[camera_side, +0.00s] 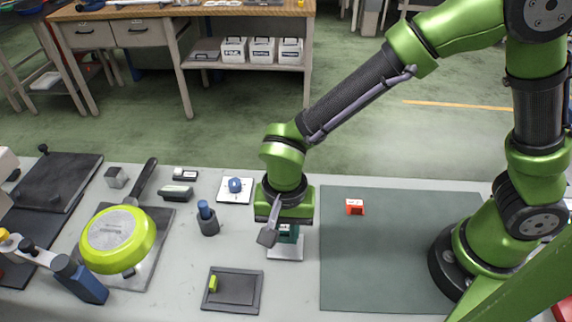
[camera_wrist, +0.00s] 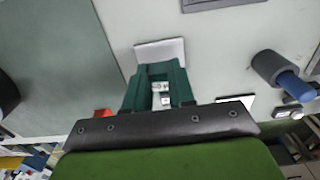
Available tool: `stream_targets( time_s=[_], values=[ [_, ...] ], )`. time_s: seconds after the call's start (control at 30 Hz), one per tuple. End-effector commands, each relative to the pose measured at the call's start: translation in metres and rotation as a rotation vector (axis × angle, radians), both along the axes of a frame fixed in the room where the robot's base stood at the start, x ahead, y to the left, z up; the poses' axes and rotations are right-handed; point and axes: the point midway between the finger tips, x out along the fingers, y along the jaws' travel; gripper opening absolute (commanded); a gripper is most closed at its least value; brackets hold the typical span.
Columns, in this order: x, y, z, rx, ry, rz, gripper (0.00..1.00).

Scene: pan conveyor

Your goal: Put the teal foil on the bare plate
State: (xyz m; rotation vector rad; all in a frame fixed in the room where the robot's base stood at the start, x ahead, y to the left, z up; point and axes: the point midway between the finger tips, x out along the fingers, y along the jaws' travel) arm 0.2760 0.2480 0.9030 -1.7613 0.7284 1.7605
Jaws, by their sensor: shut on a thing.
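The teal foil (camera_side: 289,231) is a small dark teal piece with a white label, held under my gripper (camera_side: 287,237). In the wrist view the teal foil (camera_wrist: 158,69) shows between the fingers, with pale label marks near its middle. My gripper (camera_wrist: 160,84) is shut on it and points down. The bare plate (camera_side: 285,252) is a white square directly below the gripper. The plate's edge (camera_wrist: 160,50) shows just past the fingertips. Whether the foil touches the plate is hard to tell, since the gripper hides part of it.
A second white plate (camera_side: 228,198) carries a blue round item (camera_side: 235,185). A red labelled block (camera_side: 355,207) lies on the dark green mat (camera_side: 400,260). A blue-topped grey holder (camera_side: 208,220), a dark tray (camera_side: 235,292) and a lime pan (camera_side: 115,238) stand to the left.

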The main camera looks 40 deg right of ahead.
Motion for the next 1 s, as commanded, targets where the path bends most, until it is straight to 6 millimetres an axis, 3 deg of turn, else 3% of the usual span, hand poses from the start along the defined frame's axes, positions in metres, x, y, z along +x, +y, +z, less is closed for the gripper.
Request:
stream_targets(
  time_s=[0.27,0.67,0.7,0.8,0.87,1.0],
  values=[
    [-0.001,-0.001,-0.038,-0.001,0.003,-0.002,0.0],
    [-0.001,0.0,-0.042,0.0,0.001,-0.001,0.0],
    [-0.001,0.0,-0.043,0.0,0.001,-0.001,0.25],
    [-0.001,0.0,-0.043,0.001,0.001,-0.001,0.41],
    [-0.001,0.0,-0.043,0.001,0.001,-0.001,0.49],
    [-0.001,0.0,-0.043,0.001,0.001,-0.001,0.49]
  ],
)
